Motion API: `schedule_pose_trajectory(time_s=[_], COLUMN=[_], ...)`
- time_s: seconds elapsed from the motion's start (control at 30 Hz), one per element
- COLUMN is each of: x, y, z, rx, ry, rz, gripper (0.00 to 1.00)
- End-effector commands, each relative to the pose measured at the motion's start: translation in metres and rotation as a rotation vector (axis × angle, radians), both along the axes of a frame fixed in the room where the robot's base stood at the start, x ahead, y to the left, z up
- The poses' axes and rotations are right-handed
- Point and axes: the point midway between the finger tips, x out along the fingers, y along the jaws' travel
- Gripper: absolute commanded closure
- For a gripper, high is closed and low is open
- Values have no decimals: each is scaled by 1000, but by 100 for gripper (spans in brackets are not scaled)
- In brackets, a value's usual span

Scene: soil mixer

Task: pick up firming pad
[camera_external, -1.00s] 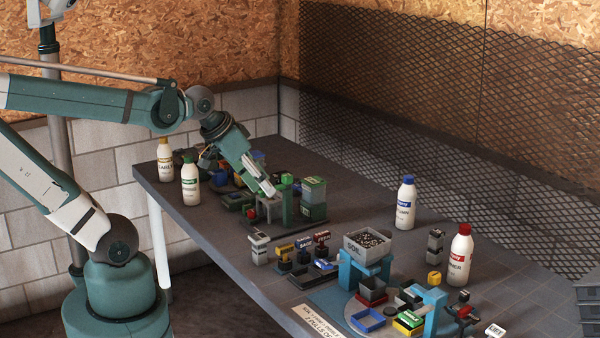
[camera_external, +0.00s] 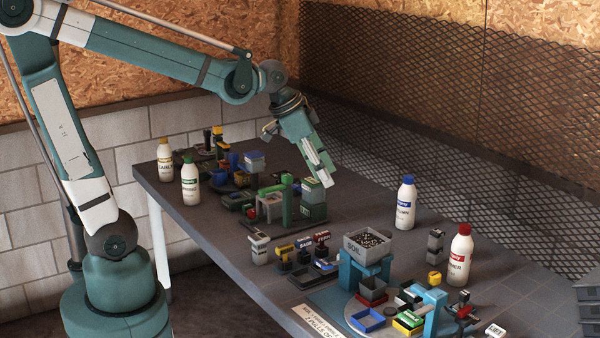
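My gripper (camera_external: 328,180) hangs in the air over the table, tilted down to the right, by the upper right of the green stand (camera_external: 287,205). Its pale fingers look close together, but I cannot tell whether they are open or shut. I see nothing clearly held. I cannot tell which piece is the firming pad. Several small tools with yellow, blue and red tops (camera_external: 303,250) stand near the front edge. A dark grey block piece (camera_external: 435,245) and a red and black piece (camera_external: 463,308) stand farther right.
A grey soil hopper (camera_external: 367,241) sits on a blue stand at the right, with trays and small blocks around it. A mesh screen (camera_external: 450,120) runs behind.

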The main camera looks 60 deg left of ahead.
Motion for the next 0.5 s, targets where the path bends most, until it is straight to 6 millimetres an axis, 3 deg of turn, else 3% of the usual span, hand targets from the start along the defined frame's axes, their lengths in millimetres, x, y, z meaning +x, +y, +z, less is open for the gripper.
schedule_pose_trajectory(time_s=[0.5], x=[73], y=[-65], z=[-12], rx=[28], ry=[42], rz=[-234], gripper=[67])
